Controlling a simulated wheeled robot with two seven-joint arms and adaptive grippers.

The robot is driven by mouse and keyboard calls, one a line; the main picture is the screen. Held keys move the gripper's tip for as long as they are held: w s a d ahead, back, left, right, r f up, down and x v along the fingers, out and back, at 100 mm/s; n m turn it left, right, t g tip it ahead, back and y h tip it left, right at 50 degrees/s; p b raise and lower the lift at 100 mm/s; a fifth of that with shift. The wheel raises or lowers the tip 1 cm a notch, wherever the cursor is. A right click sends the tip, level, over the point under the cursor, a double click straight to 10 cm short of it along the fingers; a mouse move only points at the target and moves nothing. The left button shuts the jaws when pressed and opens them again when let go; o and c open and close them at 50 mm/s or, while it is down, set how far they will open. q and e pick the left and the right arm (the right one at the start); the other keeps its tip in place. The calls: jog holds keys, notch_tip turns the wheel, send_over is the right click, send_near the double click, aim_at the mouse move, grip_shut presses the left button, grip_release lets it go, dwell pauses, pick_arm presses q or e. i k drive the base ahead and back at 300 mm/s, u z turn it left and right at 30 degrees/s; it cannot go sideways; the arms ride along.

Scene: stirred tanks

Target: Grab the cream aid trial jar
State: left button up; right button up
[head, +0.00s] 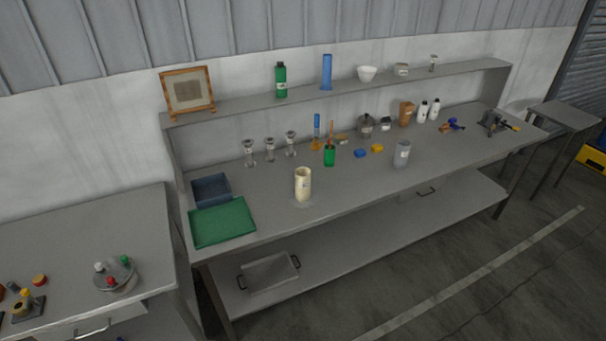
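A cream cylindrical jar (302,185) with a small label stands upright near the front edge of the long grey workbench (350,185). It seems to stand on a pale round base or disc. The space right around it is clear. A grey jar (402,153) with a white label stands farther right on the same bench. Neither of my grippers is in the head view.
A green tray (222,222) and a blue-grey bin (211,188) lie left of the cream jar. Several glass pieces and a green cup (329,156) stand behind it. A raised shelf (340,88) runs along the back. A separate bench (90,245) stands at left; open floor lies in front.

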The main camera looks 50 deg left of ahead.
aim_at(302, 174)
jog(key=u, duration=0.45)
jog(key=i, duration=1.2)
jog(key=u, duration=1.6)
jog(key=i, duration=0.75)
jog(key=u, duration=0.85)
